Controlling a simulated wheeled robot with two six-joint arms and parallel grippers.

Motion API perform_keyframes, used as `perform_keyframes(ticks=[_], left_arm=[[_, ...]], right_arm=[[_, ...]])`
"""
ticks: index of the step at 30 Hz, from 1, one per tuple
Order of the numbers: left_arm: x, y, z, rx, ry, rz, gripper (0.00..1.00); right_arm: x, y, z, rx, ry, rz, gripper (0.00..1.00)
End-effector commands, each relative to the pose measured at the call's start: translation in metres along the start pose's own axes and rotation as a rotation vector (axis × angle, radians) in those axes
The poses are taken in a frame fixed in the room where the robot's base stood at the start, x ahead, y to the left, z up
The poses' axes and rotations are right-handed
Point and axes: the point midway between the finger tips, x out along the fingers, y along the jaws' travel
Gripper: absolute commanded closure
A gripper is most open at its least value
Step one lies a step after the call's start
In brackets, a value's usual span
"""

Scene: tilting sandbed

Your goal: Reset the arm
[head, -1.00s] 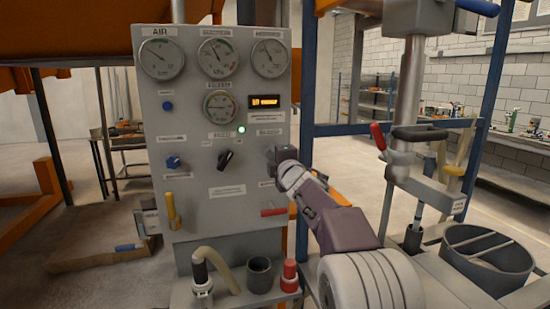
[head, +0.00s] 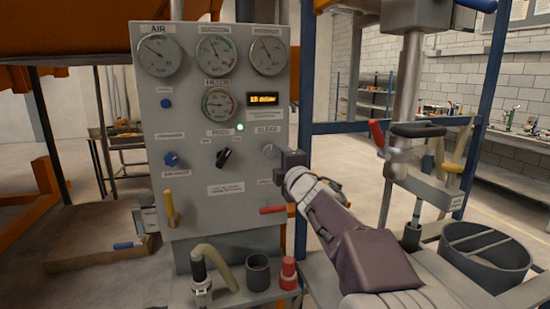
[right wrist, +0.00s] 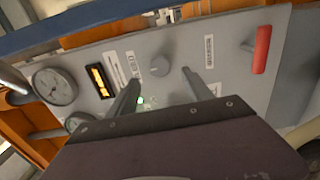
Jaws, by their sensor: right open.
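My right gripper (head: 286,160) is in front of the right edge of the grey control panel (head: 190,205). In the right wrist view its two fingers (right wrist: 162,82) are spread apart with nothing between them. A small round grey knob (head: 268,150) sits on the panel just left of the gripper; in the wrist view the knob (right wrist: 160,65) shows beyond the fingertips, apart from them. The label above it seems to read "CLEAR". My left gripper is not in view.
The panel carries gauges (head: 219,104), a lit amber display (head: 263,99), a green lamp (head: 240,127), a black selector (head: 224,157), a blue knob (head: 171,159), a yellow lever (head: 170,208) and a red handle (head: 272,210). A round grey bin (head: 485,255) stands at right.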

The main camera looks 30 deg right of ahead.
Motion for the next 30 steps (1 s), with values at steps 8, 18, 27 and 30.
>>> perform_keyframes(ticks=[8, 18, 27, 30], left_arm=[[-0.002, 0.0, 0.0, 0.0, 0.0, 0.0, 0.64], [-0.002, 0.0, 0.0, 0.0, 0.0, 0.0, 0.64], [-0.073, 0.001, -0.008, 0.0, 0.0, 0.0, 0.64], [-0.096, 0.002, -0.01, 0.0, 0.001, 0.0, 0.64]], right_arm=[[-0.023, 0.0, 0.0, 0.0, 0.001, 0.0, 0.41], [-0.023, 0.0, 0.0, 0.0, 0.001, 0.0, 0.41], [-0.015, -0.018, -0.105, 0.111, 0.187, -0.197, 0.41], [-0.045, -0.11, -0.135, 0.356, 0.112, -0.505, 0.41]])
